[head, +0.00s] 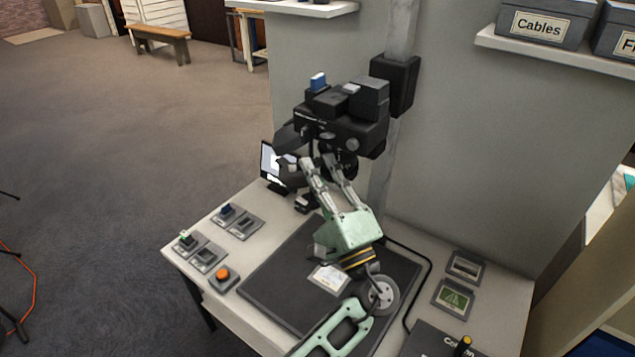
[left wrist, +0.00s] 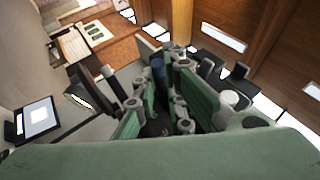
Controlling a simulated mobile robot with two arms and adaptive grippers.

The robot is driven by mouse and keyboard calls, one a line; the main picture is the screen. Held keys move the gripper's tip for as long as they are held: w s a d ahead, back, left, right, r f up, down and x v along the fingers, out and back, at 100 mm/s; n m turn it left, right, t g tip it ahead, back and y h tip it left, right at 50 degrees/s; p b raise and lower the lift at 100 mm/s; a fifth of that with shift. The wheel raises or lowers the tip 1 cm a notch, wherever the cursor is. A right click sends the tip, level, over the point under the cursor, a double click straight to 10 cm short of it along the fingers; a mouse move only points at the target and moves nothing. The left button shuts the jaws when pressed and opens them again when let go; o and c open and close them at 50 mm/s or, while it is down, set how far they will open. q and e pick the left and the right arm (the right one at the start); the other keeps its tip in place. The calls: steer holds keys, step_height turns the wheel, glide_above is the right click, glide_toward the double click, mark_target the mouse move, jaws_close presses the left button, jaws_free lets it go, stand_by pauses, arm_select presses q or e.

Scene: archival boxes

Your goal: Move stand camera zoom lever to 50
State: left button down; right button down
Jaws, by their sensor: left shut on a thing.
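The stand camera (head: 345,125) is a black body on an upright column above the table, with its lens facing down. My left gripper (head: 326,160) reaches up from below to the underside of the camera, by the lens. Its fingers are shut on the zoom lever, which is mostly hidden by them in the head view. In the left wrist view a dark bluish bar (left wrist: 158,70) shows between the green finger links of the left gripper (left wrist: 163,95). The zoom scale and the lever's reading cannot be made out. My right gripper is not in view.
A dark mat (head: 265,283) with a pale card (head: 328,279) lies on the white table below the camera. Small switch plates and an orange button (head: 222,273) are at the left. A small screen (head: 271,162) stands behind. Framed pictures (head: 453,298) lie at the right.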

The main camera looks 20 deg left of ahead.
arm_select(q)
steer(key=shift+f, duration=0.15)
steer(key=c, duration=1.8)
jaws_free()
steer(key=shift+s+d, duration=0.1)
steer(key=v, duration=0.7)
steer(key=shift+d+f, duration=0.1)
steer(key=shift+d, duration=0.05)
